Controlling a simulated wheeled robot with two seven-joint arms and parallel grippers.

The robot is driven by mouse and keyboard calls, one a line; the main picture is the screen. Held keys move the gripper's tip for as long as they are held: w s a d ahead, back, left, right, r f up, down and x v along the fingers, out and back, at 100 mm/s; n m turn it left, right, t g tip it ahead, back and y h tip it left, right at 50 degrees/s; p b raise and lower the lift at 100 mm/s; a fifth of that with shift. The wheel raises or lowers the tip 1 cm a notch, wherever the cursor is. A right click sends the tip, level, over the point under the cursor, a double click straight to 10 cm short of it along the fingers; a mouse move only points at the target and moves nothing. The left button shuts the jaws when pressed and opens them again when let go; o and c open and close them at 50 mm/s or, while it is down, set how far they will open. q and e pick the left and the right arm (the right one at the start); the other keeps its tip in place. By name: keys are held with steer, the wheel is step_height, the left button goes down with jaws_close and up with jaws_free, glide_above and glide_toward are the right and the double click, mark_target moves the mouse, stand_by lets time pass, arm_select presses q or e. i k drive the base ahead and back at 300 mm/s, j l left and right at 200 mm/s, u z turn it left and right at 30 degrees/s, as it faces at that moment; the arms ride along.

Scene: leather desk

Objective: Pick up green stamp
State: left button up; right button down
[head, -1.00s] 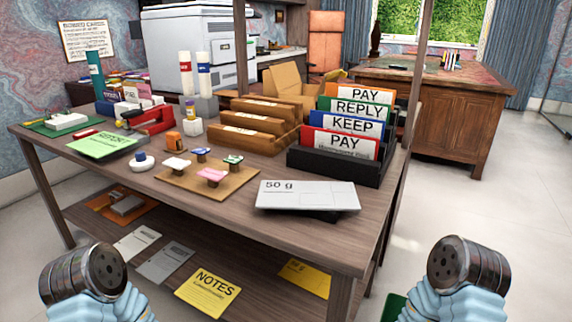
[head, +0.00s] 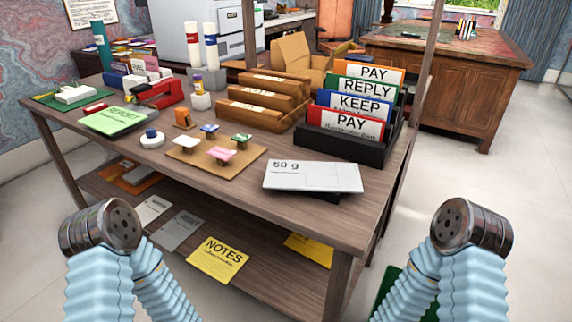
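The green stamp (head: 242,140) has a green top on a dark handle. It stands at the right back of a tan board (head: 243,166) on the wooden desk. A pink stamp (head: 220,155) is in front of it, a blue stamp (head: 209,130) is to its left, and a white stamp (head: 187,142) is farther left. Nothing touches the green stamp. My two arms show at the lower left and lower right as metal joints and light-blue sleeves, away from the board. No gripper fingers show in the head view.
A 50 g scale (head: 313,177) is at the desk's front right, with a folder rack (head: 342,145) behind it. Wooden trays (head: 255,118) stand behind the board. A small orange item (head: 183,118) and a round blue-white item (head: 152,139) are to the left. Bare desk lies in front of the board.

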mark_target(241, 138)
steer(key=j+z, duration=0.25)
steer(key=j, duration=0.45)
steer(key=i+j+z, duration=0.2)
steer(key=j+z, duration=0.15)
steer(key=j, duration=0.65)
steer(key=j+z, duration=0.4)
steer(key=j, duration=0.6)
steer(key=i, duration=0.05)
